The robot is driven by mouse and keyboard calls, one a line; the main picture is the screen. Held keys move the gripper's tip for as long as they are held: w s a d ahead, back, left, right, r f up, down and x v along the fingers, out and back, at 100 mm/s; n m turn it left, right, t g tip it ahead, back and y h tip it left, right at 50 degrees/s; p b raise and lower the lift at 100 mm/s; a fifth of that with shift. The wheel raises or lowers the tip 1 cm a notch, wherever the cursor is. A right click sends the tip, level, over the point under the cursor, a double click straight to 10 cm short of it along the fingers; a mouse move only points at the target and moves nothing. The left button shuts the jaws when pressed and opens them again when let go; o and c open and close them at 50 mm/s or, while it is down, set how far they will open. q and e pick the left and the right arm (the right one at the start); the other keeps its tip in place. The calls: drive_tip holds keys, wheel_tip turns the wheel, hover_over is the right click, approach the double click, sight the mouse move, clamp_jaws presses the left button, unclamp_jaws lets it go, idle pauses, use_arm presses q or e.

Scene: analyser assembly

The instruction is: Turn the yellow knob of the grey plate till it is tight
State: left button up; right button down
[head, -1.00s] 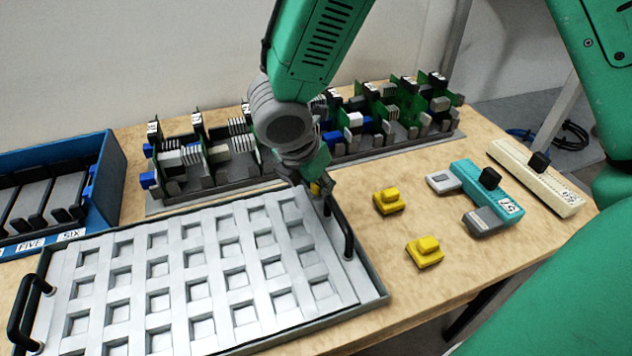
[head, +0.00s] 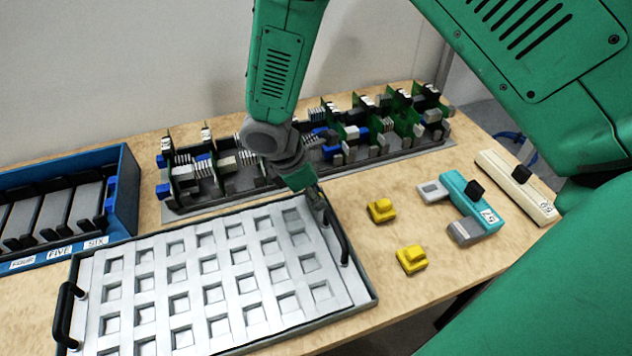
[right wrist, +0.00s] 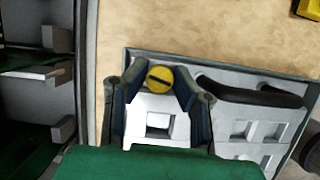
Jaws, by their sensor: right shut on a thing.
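The grey plate (head: 346,288) is a light tray with rows of square pockets, lying at the front of the table. My right gripper (head: 316,196) is at its far right corner, beside the black handle there. In the right wrist view the yellow knob (right wrist: 159,79), round with a dark slot, sits between the two fingertips of the right gripper (right wrist: 160,85), which is shut on it. The knob is hidden by the gripper in the head view. My left gripper is not in view.
Two loose yellow blocks (head: 381,210) (head: 411,259) lie right of the plate. A teal part (head: 472,203) and a cream part (head: 518,188) lie further right. A rack of circuit boards (head: 395,155) stands behind, a blue bin (head: 127,200) at the left.

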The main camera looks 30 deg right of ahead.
drive_tip(key=m+p, duration=0.2)
drive_tip(key=shift+w+r+m+g+y, duration=0.15)
drive_tip(key=shift+m+g+y, duration=0.15)
drive_tip(key=shift+g, duration=0.1)
drive_tip(key=shift+m+g+p, duration=0.3)
drive_tip(key=shift+m+p, duration=0.35)
drive_tip(key=shift+m, duration=0.55)
drive_tip(key=shift+y, duration=0.3)
drive_tip(key=c, duration=1.3)
unclamp_jaws()
drive_tip(key=v, duration=1.1)
drive_tip(key=shift+w+a+r, duration=0.2)
drive_tip(key=shift+w+r, duration=0.05)
drive_tip(key=shift+w, duration=0.1)
